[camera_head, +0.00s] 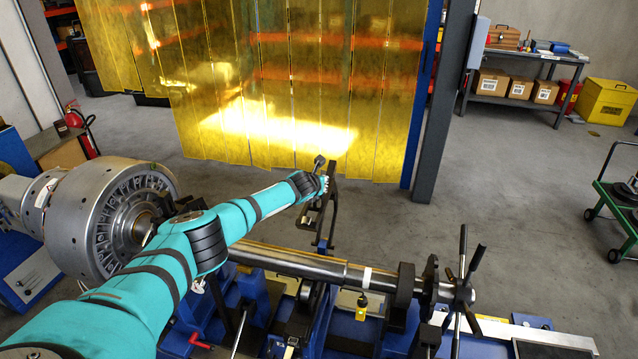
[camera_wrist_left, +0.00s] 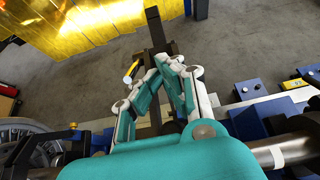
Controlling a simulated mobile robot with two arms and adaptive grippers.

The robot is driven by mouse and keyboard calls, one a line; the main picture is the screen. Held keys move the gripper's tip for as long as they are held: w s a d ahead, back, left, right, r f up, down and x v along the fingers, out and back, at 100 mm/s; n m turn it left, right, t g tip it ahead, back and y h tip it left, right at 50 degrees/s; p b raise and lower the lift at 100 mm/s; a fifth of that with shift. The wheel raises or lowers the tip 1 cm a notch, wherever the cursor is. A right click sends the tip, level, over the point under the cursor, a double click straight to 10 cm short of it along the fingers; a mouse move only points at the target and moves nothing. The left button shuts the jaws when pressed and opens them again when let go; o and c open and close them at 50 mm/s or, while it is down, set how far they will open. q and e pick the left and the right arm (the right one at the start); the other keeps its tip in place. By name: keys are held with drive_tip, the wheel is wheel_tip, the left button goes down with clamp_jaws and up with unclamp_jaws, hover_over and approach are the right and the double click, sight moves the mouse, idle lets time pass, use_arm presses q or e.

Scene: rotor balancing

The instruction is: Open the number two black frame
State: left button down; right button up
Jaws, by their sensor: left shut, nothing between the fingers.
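A black frame (camera_head: 332,212) stands up beside the long steel shaft, near the middle of the head view. No number can be read on it. In the left wrist view, a dark upright bar (camera_wrist_left: 154,28), which looks like part of this frame, rises beyond the fingertips. My left arm reaches in from the left, and my left gripper (camera_head: 323,182) is at the frame's upper part. In the left wrist view the teal and white fingers of this gripper (camera_wrist_left: 168,66) come together at the tips with nothing held. Whether they touch the frame is unclear. My right gripper is not in view.
The steel shaft (camera_head: 290,263) runs from the big round grey machine head (camera_head: 107,218) to a black spoked handwheel (camera_head: 464,291). A yellow tag (camera_head: 361,313) hangs near the shaft. Yellow strip curtains (camera_head: 270,100) hang behind.

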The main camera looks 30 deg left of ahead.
use_arm(q)
drive_tip(key=shift+s, duration=0.1)
drive_tip(key=c, duration=2.1)
unclamp_jaws()
drive_tip(key=o, duration=1.1)
drive_tip(key=shift+c, duration=0.2)
drive_tip(key=shift+d+r, duration=0.1)
drive_tip(key=v, duration=1.2)
